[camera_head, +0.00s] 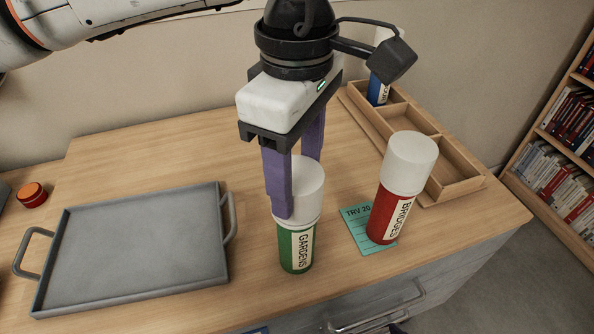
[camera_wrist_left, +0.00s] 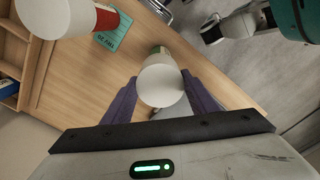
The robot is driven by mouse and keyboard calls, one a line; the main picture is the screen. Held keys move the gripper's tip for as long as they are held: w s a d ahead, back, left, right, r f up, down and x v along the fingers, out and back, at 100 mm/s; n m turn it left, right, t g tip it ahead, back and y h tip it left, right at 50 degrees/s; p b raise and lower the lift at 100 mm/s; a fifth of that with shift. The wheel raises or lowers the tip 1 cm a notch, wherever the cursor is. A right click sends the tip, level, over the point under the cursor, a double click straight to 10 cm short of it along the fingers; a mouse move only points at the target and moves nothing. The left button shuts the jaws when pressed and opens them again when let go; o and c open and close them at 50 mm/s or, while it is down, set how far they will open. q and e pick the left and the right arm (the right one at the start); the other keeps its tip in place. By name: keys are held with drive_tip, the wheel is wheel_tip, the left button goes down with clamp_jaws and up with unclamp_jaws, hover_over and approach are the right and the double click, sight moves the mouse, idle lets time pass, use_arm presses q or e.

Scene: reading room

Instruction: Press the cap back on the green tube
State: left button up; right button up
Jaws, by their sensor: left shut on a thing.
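The green tube (camera_head: 292,250), labelled GARDENS, stands upright on the wooden desk. Its white cap (camera_head: 306,184) sits at the tube's top, in line with it; I cannot tell whether it is fully seated. My left gripper (camera_head: 296,192) points down, with its purple fingers shut on the cap from two sides. The far finger is partly hidden behind the cap. In the left wrist view the round cap top (camera_wrist_left: 162,86) lies between the fingers and hides most of the tube.
A capped red tube (camera_head: 385,215), labelled BRIDGES, stands on a teal card (camera_head: 355,222) to the right. A wooden divided tray (camera_head: 462,186) holds a blue tube (camera_head: 377,91) behind. A grey tray (camera_head: 140,255) and a red-orange round object (camera_head: 32,194) lie left. The desk's front edge is close.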

use_arm(q)
drive_tip(key=shift+f+b, duration=0.3)
drive_tip(key=shift+f, duration=0.05)
use_arm(e)
drive_tip(key=shift+f, duration=0.4)
use_arm(q)
drive_tip(key=o, duration=1.1)
drive_tip(key=shift+o, duration=0.4)
drive_tip(key=shift+o, duration=1.1)
drive_tip(key=shift+r, duration=0.1)
use_arm(e)
drive_tip(key=shift+r, duration=0.1)
use_arm(q)
drive_tip(key=shift+w+r+p, duration=0.15)
drive_tip(key=shift+r+p, duration=0.95)
drive_tip(key=shift+r, duration=0.45)
drive_tip(key=shift+w+r+p, duration=0.1)
drive_tip(key=shift+r+p, duration=0.95)
drive_tip(key=shift+r, duration=0.5)
drive_tip(key=shift+r+p, duration=0.85)
drive_tip(key=shift+r, duration=0.5)
use_arm(e)
drive_tip(key=shift+w+r+g, duration=0.2)
drive_tip(key=shift+r+g, duration=0.1)
drive_tip(key=shift+r, duration=1.3)
use_arm(q)
drive_tip(key=shift+s+f, duration=0.1)
use_arm(e)
drive_tip(key=shift+s+f, duration=0.1)
drive_tip(key=shift+s, duration=0.05)
